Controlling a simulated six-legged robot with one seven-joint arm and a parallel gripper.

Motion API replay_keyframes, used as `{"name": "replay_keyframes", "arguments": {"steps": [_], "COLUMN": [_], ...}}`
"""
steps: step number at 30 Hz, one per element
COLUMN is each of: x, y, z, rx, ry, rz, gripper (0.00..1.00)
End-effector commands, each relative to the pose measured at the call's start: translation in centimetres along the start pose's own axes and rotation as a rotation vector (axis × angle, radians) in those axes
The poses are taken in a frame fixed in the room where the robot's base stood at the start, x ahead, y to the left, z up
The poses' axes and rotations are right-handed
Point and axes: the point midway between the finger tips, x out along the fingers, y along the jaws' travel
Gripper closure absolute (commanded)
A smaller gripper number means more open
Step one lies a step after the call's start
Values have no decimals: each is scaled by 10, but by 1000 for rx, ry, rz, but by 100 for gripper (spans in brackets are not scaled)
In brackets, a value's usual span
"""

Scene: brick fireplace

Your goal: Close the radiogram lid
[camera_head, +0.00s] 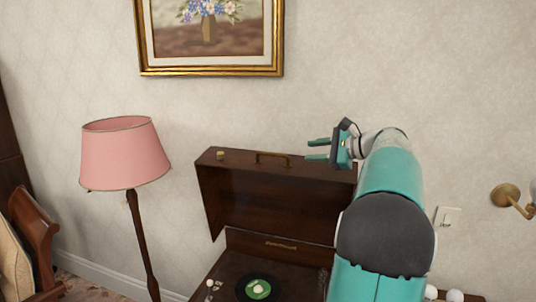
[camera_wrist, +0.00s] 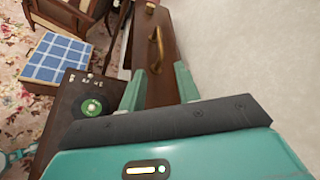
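The radiogram lid (camera_head: 270,200) is dark brown wood and stands raised in the head view, with a brass handle (camera_head: 272,159) on its upper edge. Below it, the radiogram's open deck (camera_head: 229,273) carries a black record with a green label (camera_head: 258,289). My gripper (camera_head: 318,149) is open and empty, at about the height of the lid's top edge, to the right of the handle. In the wrist view, the gripper (camera_wrist: 157,88) has its fingers apart, with the lid's edge and the handle (camera_wrist: 156,50) showing beyond them. I cannot tell whether the fingers touch the lid.
A pink-shaded floor lamp (camera_head: 125,155) stands left of the radiogram. A gold-framed flower painting (camera_head: 210,70) hangs on the wall above. A wooden chair (camera_head: 38,235) is at the far left. A wall lamp (camera_head: 507,195) is at the right. A blue checked cushion (camera_wrist: 60,60) shows in the wrist view.

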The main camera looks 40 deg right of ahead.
Motion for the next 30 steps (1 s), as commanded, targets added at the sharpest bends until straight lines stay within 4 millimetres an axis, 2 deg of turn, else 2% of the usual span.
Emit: {"name": "replay_keyframes", "arguments": {"steps": [5, 11, 21, 25, 30], "x": [7, 40, 108, 126, 136], "y": [0, 0, 0, -1, -1], "z": [-2, -2, -2, -1, -1], "rx": [2, 1, 0, -1, 0], "ry": [0, -1, -2, -2, 0], "rz": [-2, -1, 0, 0, -1], "gripper": [67, 67, 67, 67, 67]}}
